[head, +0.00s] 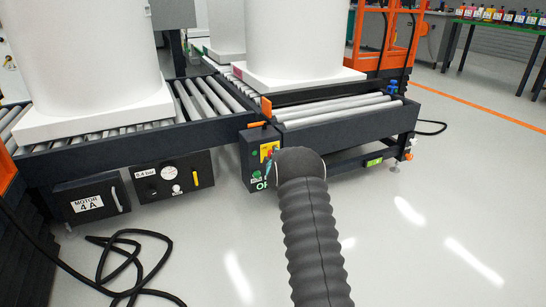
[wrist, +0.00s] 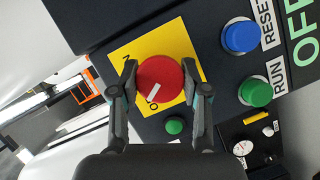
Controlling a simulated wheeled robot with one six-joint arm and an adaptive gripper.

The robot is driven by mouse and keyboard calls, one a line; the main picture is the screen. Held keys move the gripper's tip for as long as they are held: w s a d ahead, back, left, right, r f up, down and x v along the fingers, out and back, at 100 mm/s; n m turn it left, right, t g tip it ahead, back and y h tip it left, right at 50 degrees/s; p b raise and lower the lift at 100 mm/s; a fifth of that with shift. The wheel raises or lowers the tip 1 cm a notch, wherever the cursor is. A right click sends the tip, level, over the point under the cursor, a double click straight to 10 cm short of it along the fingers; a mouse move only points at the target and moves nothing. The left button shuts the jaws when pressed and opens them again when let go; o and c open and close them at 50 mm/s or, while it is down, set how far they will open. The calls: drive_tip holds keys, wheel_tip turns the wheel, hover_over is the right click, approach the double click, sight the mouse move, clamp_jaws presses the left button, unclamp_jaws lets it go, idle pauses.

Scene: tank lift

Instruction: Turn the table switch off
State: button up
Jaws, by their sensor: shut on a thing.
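The table switch is a round red knob (wrist: 152,72) with a white pointer mark, on a yellow plate (wrist: 180,35) on a dark control box. In the wrist view its white mark lies at a slant, and the plate's lettering is partly covered. My gripper (wrist: 160,66) has one finger on each side of the knob and is shut on it. In the head view the control box (head: 254,158) stands at the near corner of the roller table, and my arm hides much of its front. Large green lettering, seen as "OFF", shows on the box.
The box also has a blue RESET button (wrist: 240,36), a green RUN button (wrist: 256,92) and a small green button or lamp (wrist: 175,125) close to the fingers. A motor box (head: 92,200) and gauge panel (head: 160,178) hang left. A black cable (head: 130,262) lies on the floor.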

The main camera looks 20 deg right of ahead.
drive_tip(key=shift+n+t+h, duration=0.3)
drive_tip(key=shift+n, duration=0.6)
drive_tip(key=o, duration=1.2)
drive_tip(key=shift+a, duration=0.15)
drive_tip(key=shift+c, duration=0.2)
drive_tip(key=f+v, duration=0.1)
drive_tip(key=v, duration=1)
drive_tip(key=shift+s+r, duration=0.45)
drive_tip(key=shift+r, duration=0.05)
drive_tip(key=shift+a, duration=0.1)
